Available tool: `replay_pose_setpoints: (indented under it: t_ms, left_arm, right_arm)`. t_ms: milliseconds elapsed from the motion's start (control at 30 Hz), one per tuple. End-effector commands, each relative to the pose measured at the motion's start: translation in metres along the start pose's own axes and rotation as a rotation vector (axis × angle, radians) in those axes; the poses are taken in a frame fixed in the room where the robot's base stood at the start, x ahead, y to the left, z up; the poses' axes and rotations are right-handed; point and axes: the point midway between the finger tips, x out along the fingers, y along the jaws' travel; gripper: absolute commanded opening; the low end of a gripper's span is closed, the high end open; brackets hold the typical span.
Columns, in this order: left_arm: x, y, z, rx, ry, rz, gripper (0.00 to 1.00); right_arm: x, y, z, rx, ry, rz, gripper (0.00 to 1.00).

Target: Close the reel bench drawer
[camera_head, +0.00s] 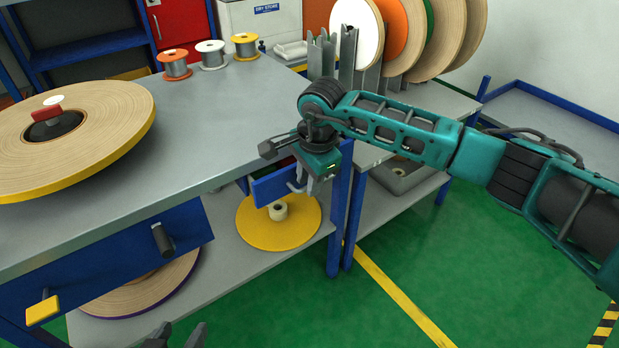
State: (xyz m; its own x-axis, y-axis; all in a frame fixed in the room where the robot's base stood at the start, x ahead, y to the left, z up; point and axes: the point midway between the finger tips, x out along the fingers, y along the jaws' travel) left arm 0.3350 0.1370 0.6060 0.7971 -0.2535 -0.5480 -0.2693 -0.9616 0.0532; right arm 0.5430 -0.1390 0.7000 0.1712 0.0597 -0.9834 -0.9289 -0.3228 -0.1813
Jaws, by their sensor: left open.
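The reel bench (225,110) fills the left side, with a grey top and a blue front panel. A small blue drawer front (270,187) stands out below its right end, and a reddish strip shows behind its top edge, so it looks partly open. My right gripper (306,184) points down at the drawer's right end, close to its light grey handle. The arm hides part of the drawer, and I cannot tell whether the fingers touch the handle. My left gripper (177,337) shows only as two dark, separated fingertips at the bottom edge, open and empty.
A large tape reel (75,140) lies on the bench top, with several small spools behind. A yellow disc (262,232) lies on the lower shelf. A dark knob (162,240) and a yellow tab (42,310) stick out in front. Green floor (470,270) is clear at right.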

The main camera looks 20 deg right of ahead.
Motion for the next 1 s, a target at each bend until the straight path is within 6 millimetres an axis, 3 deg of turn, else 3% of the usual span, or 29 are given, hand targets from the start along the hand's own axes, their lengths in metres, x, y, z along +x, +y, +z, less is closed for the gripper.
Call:
replay_pose_setpoints:
  t_ms: [267,1000]
  left_arm:
    - [0.0009,-0.0010,0.0030,0.001,-0.006,-0.002,0.56]
    - [0.0009,-0.0032,0.0038,0.005,-0.008,-0.005,0.56]
  right_arm:
    - [-0.0003,-0.0001,-0.0003,0.000,0.000,0.000,0.00]
    - [-0.0006,-0.0002,-0.0006,0.001,0.001,-0.001,0.00]
